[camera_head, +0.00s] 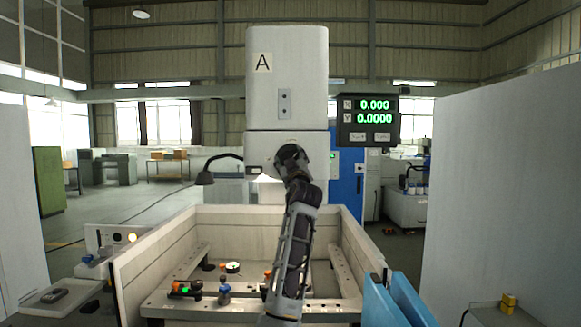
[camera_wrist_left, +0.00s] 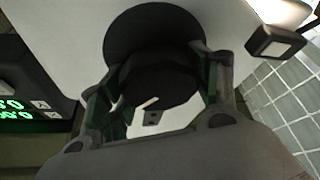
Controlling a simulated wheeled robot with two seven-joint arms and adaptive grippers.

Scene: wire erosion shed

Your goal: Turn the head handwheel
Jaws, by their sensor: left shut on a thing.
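The head handwheel (camera_wrist_left: 150,35) is a black round disc with a faceted black hub on the pale machine head, seen in the left wrist view. A white mark shows on the hub. My left gripper (camera_wrist_left: 158,88) has its green-lined fingers on either side of the hub and is shut on it. In the head view my left arm rises from the bottom middle, and the left gripper (camera_head: 291,160) is against the lower front of the white machine head (camera_head: 286,90), marked A. There the gripper and arm hide most of the wheel. My right gripper is not in view.
Below the head is an open pale tank (camera_head: 240,217) with clamps and small parts inside. A display (camera_head: 367,120) reading 0.000 and 0.0000 hangs right of the head. A lamp (camera_head: 205,177) on a bent arm is at left. Pale panels flank both sides.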

